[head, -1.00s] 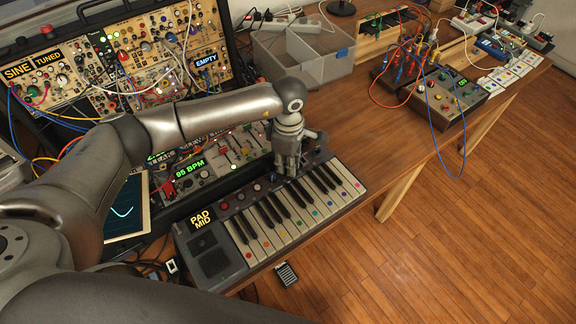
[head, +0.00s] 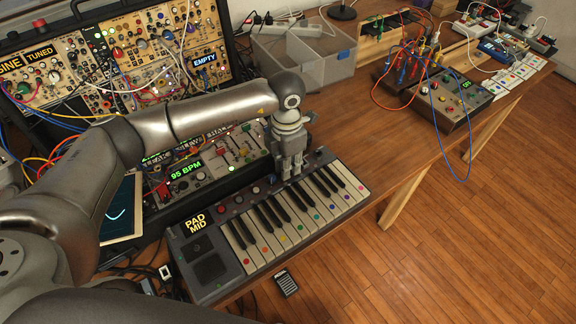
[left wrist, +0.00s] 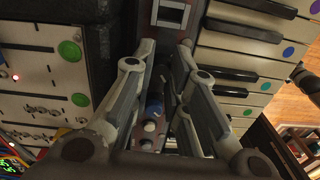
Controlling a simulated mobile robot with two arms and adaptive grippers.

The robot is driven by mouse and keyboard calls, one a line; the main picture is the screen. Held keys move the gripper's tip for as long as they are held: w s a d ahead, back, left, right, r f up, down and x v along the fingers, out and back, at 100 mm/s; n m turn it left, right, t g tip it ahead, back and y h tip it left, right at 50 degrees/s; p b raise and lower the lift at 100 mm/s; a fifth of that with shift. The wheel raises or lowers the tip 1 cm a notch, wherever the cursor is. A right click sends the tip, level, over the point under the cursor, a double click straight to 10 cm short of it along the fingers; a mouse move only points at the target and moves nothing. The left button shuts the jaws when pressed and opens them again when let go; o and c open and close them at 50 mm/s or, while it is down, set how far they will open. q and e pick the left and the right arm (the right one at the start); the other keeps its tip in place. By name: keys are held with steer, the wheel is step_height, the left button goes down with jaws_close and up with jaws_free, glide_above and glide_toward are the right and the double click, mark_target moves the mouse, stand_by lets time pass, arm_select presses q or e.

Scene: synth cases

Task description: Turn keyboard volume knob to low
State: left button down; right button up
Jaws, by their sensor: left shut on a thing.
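The keyboard (head: 210,270) lies along the front edge of the wooden table. Its small screen (head: 196,223) reads "PAD MID". A row of small knobs (head: 239,199) runs along its back strip. My left gripper (head: 291,175) points down onto that strip, behind the keys. It is shut on the volume knob, which its fingers hide in the head view. In the left wrist view the gripper (left wrist: 165,60) straddles the strip, and a blue knob (left wrist: 153,110) and pale knobs show between its fingers. The held knob's pointer cannot be made out. My right gripper is not in view.
A mixer unit (head: 205,172) reading "95 BPM" sits close behind the keyboard. Modular synth racks (head: 150,60) fill the back left. A clear plastic bin (head: 318,70) stands behind the gripper. The table right of the keyboard is clear up to a cabled box (head: 450,105).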

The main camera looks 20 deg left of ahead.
arm_select(q)
steer(key=shift+n, duration=0.9)
steer(key=c, duration=1.7)
jaws_free()
steer(key=shift+a, duration=0.1)
steer(key=shift+o, duration=0.2)
steer(key=shift+r, duration=0.1)
step_height(320, 180, up, 12)
steer(key=shift+a, duration=0.15)
steer(key=shift+w, duration=0.1)
